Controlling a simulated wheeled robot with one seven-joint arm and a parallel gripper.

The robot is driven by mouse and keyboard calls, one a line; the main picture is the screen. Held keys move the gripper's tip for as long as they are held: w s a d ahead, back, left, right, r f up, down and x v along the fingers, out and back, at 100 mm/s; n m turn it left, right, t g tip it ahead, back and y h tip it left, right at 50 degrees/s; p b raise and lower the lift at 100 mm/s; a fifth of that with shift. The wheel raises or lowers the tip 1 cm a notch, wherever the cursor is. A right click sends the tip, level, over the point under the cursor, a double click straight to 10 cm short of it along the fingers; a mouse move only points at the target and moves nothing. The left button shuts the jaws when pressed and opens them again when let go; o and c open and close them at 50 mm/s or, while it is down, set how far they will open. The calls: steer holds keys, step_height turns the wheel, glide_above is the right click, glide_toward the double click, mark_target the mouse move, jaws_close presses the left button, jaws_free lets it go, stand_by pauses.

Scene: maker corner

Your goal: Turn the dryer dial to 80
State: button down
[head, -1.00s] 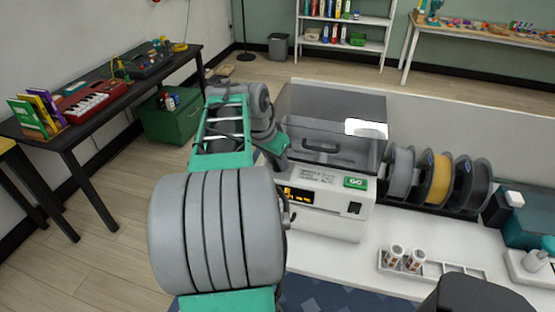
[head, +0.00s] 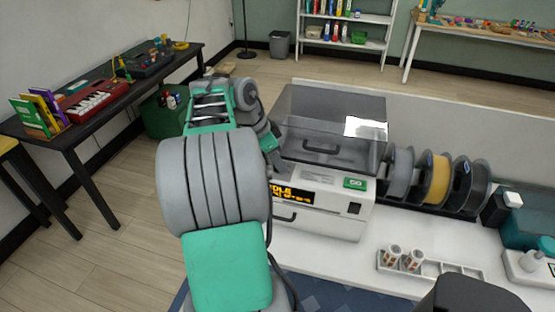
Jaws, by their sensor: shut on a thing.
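The dryer (head: 318,219) is a white box with a clear grey lid (head: 318,146) on the white bench. The dial is not visible; my arm covers the left end of the dryer's front. My wrist comes down at that left end. My gripper's fingers are hidden behind my arm.
Filament spools (head: 434,180) stand in a rack right of the dryer. A grey tray (head: 440,269) with two small rolls lies in front of them. A teal box and a white dispenser (head: 527,265) are at the far right. A black table (head: 92,137) stands at the left.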

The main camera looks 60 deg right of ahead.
steer(key=c, duration=1.1)
jaws_free()
steer(key=p+v, duration=0.1)
steer(key=v, duration=0.7)
steer(key=shift+w, duration=0.15)
